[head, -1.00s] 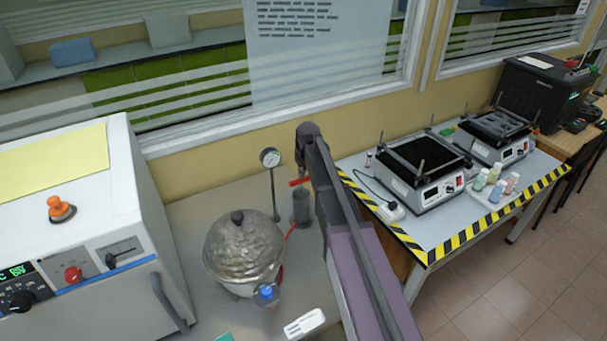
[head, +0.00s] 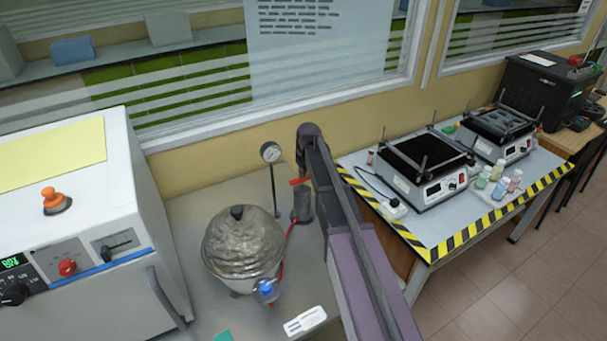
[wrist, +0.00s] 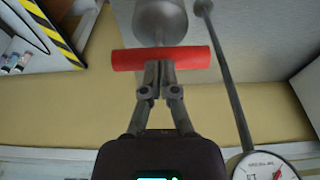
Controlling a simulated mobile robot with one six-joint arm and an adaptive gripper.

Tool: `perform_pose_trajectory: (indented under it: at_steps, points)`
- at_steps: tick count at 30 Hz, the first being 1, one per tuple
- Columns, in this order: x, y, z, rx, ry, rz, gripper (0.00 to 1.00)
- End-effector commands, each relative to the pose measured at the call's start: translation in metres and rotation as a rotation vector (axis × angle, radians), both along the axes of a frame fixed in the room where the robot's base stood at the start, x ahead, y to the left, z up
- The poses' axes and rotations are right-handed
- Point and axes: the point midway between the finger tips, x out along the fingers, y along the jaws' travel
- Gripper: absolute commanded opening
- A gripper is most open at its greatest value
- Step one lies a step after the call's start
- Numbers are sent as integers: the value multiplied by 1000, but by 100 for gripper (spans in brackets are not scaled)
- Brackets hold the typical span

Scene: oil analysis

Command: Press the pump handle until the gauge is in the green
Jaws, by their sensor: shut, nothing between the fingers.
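The pump's red crossbar handle (head: 299,181) sits low over the grey pump cylinder (head: 302,206), partly hidden by my arm in the head view. In the wrist view the handle (wrist: 190,58) lies across the picture with the metal cylinder (wrist: 160,20) beyond it. My gripper (wrist: 159,66) is shut and empty, its fingertips at the middle of the handle; I cannot tell whether they touch it. The round white gauge (head: 271,153) stands on a thin post left of the pump. It is cut off in the wrist view (wrist: 262,168), and its reading is too small to tell.
A lumpy silver-covered vessel (head: 243,243) stands left of the pump, with a red hose (head: 289,240) running near it. A white instrument (head: 95,220) fills the left. A striped-edge table (head: 440,248) with hotplates is at right. The wall (head: 220,165) is close behind.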

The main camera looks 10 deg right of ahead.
Motion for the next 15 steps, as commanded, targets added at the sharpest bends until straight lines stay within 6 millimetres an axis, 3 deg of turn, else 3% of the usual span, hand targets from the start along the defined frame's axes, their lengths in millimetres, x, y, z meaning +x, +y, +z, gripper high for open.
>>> perform_pose_trajectory:
  at_steps: [4,15]
  points:
    - [-1,0,-15,-1,2,0,0]
    - [-2,0,-17,-1,5,0,0]
